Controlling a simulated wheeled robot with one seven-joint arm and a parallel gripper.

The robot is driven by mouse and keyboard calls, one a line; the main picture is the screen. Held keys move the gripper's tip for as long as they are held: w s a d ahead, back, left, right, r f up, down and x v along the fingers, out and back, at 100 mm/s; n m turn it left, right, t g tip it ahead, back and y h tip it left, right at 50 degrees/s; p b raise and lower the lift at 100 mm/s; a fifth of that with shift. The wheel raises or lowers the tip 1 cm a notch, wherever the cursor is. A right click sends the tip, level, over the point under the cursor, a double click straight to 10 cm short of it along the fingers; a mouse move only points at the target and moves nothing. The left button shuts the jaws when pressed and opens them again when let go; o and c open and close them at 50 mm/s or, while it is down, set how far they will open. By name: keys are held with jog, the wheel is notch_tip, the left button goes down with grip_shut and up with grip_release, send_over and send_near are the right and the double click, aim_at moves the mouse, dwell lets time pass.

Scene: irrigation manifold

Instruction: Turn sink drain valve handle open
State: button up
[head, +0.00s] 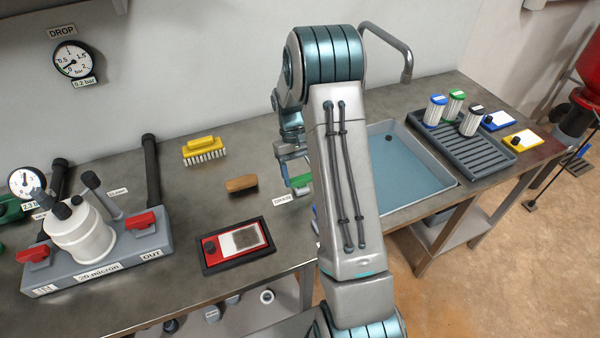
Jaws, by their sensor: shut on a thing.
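The sink (440,185) is a grey-rimmed basin with blue-tinted water and a dark round spot on its floor. My arm crosses in front of its left side. My gripper (292,172) is left of the sink, low over the bench and partly hidden by my own arm. It is shut on a small green piece (301,181), which looks like the drain valve handle. A white label (284,199), apparently reading DRAIN, lies just below it. The valve body and the handle's angle are mostly hidden.
A filter unit (95,260) with red handles stands far left. A ribbed rack (462,130) with canisters is right of the sink.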

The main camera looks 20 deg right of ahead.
jog(key=shift+w+r, duration=0.1)
jog(key=o, duration=1)
jog(key=v, duration=1.3)
jog(key=shift+r, duration=0.35)
